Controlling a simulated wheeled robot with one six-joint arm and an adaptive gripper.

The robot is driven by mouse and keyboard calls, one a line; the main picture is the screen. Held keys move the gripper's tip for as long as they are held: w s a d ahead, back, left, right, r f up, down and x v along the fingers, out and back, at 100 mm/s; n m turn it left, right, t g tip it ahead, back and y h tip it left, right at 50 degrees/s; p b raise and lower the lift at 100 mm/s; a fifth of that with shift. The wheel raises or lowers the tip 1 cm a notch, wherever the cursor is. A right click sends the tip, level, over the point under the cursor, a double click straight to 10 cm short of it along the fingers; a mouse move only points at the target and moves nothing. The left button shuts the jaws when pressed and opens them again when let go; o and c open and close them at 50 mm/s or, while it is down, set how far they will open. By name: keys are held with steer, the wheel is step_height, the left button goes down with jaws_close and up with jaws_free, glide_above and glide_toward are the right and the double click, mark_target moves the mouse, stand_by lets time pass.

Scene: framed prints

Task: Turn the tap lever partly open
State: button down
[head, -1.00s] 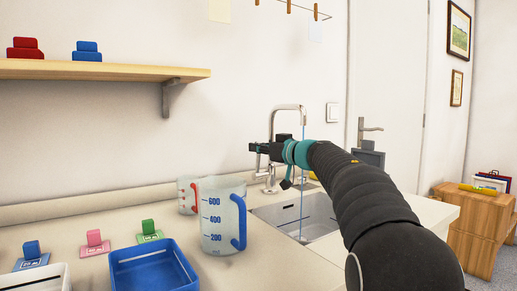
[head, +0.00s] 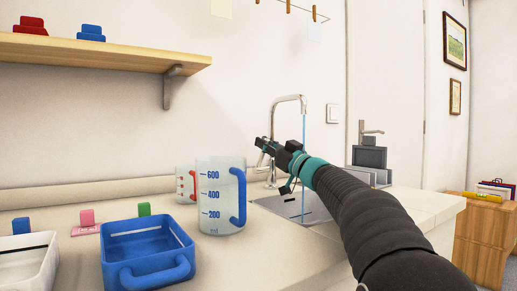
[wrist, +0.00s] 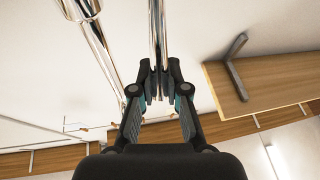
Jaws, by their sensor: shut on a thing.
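The chrome tap (head: 288,98) stands behind the sink, its curved spout pointing right. A blue stream of water (head: 304,150) falls from the spout into the sink (head: 290,206). My gripper (head: 263,143) is at the tap's body, left of the stream, and covers part of it. In the wrist view the jaws (wrist: 160,88) are shut on a slim chrome bar, the tap lever (wrist: 157,35). A thicker chrome pipe (wrist: 98,45) runs to its left. The lever itself is hard to make out in the head view.
A measuring jug with a blue handle (head: 220,198) stands on the counter left of the sink, a red-handled jug (head: 185,183) behind it. A blue basket (head: 148,250) is at front left. A wooden shelf (head: 100,53) hangs above; it also shows in the wrist view (wrist: 265,75).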

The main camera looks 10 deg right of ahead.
steer(key=c, duration=1.2)
jaws_free()
steer(key=shift+o, duration=0.2)
steer(key=shift+s, duration=0.1)
steer(key=s+d+f, duration=0.2)
steer(key=s+d, duration=0.7)
steer(key=s, duration=0.4)
steer(key=shift+s+d, duration=0.2)
steer(key=shift+s, duration=0.1)
steer(key=shift+r, duration=0.1)
